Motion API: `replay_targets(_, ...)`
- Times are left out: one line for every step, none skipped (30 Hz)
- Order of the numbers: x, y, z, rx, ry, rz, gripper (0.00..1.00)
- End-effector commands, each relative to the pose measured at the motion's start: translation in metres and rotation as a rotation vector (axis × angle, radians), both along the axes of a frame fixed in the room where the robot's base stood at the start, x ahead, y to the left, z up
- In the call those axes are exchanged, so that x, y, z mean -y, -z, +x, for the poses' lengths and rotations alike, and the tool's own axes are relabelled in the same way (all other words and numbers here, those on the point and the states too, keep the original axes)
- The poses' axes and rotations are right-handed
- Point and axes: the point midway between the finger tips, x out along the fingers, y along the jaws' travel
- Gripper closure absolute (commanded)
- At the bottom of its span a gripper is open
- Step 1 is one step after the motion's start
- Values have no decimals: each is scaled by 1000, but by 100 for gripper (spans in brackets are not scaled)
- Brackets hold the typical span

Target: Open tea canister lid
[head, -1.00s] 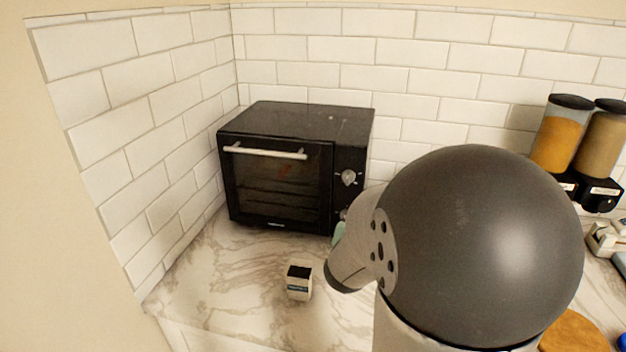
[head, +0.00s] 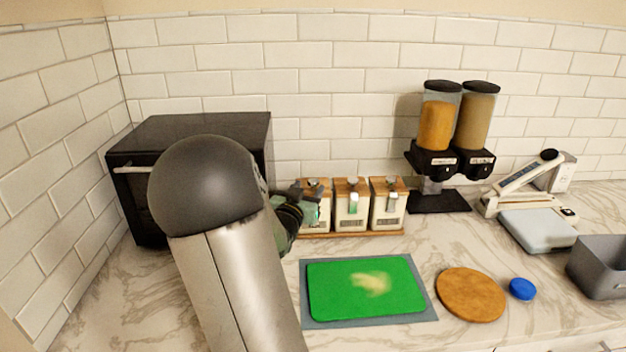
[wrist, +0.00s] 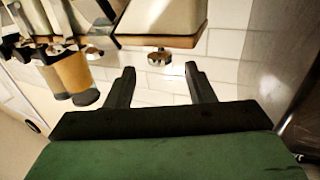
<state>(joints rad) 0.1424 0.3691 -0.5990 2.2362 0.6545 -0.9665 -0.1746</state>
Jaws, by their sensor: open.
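Three cream canisters with wooden lids and metal knobs stand in a row on a wooden tray (head: 345,234): a left one (head: 325,212), a middle one (head: 351,212) and a right one (head: 388,210). Their labels are too small to read, so I cannot tell which holds tea. My gripper (head: 297,205) is at the left canister, partly hidden by my arm. In the wrist view, which appears upside down, my gripper (wrist: 160,74) is open and empty. A lid knob (wrist: 160,58) shows just beyond and between the fingertips, apart from them. Its canister (wrist: 160,17) looks closed.
A black toaster oven (head: 190,128) stands left behind my arm. Two dispensers (head: 438,120) stand right of the canisters. A green cutting board (head: 340,300), round wooden board (head: 470,295), blue lid (head: 521,289), scale-like device (head: 540,232) and grey bin (head: 600,268) are on the counter.

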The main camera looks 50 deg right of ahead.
Motion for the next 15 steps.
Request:
replay_targets(11,-1,3,-3,3,-1,51)
replay_targets(16,-2,5,-2,3,-2,51)
replay_targets(22,-1,7,-3,2,-1,51)
replay_targets(27,-1,8,-2,2,-1,51)
replay_targets(31,-1,10,-2,2,-1,51)
replay_targets(35,-1,12,-1,2,-1,51)
replay_targets(38,-1,13,0,1,-1,51)
replay_targets(41,-1,13,0,1,-1,51)
replay_targets(43,-1,14,-1,1,0,51)
replay_targets(45,-1,15,-1,0,0,51)
replay_targets(46,0,16,-1,0,0,51)
replay_targets(48,0,16,-1,-1,1,51)
replay_targets(48,0,17,-1,-1,1,51)
replay_targets(48,0,17,0,-1,1,51)
replay_targets(49,0,17,0,-1,1,51)
